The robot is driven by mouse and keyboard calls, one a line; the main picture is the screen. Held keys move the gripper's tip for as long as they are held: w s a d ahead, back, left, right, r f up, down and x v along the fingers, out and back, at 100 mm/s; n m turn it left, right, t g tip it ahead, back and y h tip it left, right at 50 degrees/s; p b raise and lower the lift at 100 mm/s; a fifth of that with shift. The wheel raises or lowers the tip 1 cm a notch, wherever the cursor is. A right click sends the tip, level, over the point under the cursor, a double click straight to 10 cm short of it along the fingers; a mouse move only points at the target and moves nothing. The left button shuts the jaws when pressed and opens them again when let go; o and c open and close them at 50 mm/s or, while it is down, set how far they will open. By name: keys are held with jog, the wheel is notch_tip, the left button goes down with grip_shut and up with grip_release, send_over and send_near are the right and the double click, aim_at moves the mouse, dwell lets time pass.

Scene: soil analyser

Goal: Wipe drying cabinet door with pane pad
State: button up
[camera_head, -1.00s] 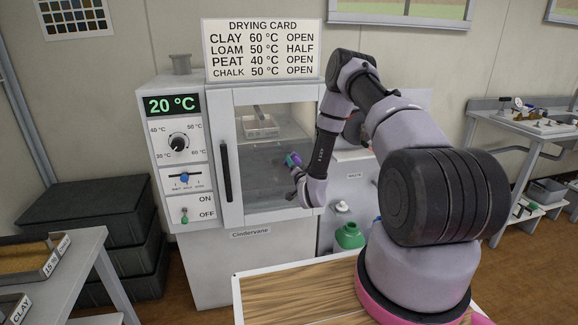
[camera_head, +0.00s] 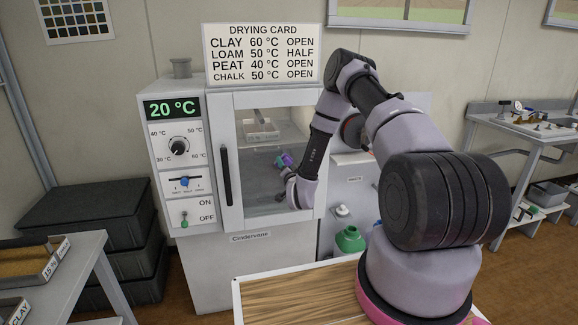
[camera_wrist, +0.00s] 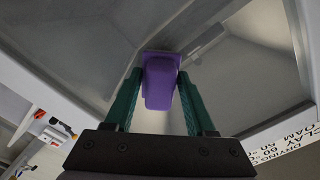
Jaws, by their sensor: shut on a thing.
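The drying cabinet door (camera_head: 227,195) is shut, with a pale frame, a glass pane and a dark vertical handle (camera_head: 226,175) on its left side. The pane is see-through and a tray (camera_head: 262,134) shows behind it. My gripper (camera_head: 283,162) is in front of the middle of the pane. In the wrist view my gripper (camera_wrist: 160,88) is shut on the purple pane pad (camera_wrist: 160,82), between its green fingers. The pad's far end is at or very near the glass; I cannot tell whether it touches.
The cabinet's control panel (camera_head: 181,158) with display, dial, slider and switch is left of the door. The drying card (camera_head: 262,52) stands on top. Dark crates (camera_head: 90,215) are stacked at left.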

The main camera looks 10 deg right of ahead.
aim_at(275, 157)
jog(key=shift+a, duration=2.05)
jog(key=shift+w+r, duration=0.1)
jog(key=shift+r, duration=0.75)
jog(key=shift+d+r, duration=0.1)
jog(key=shift+d, duration=0.45)
jog(key=shift+s+d, duration=0.2)
jog(key=shift+d, duration=3.3)
jog(key=shift+s, duration=0.1)
jog(key=s, duration=0.5)
jog(key=shift+s, duration=0.4)
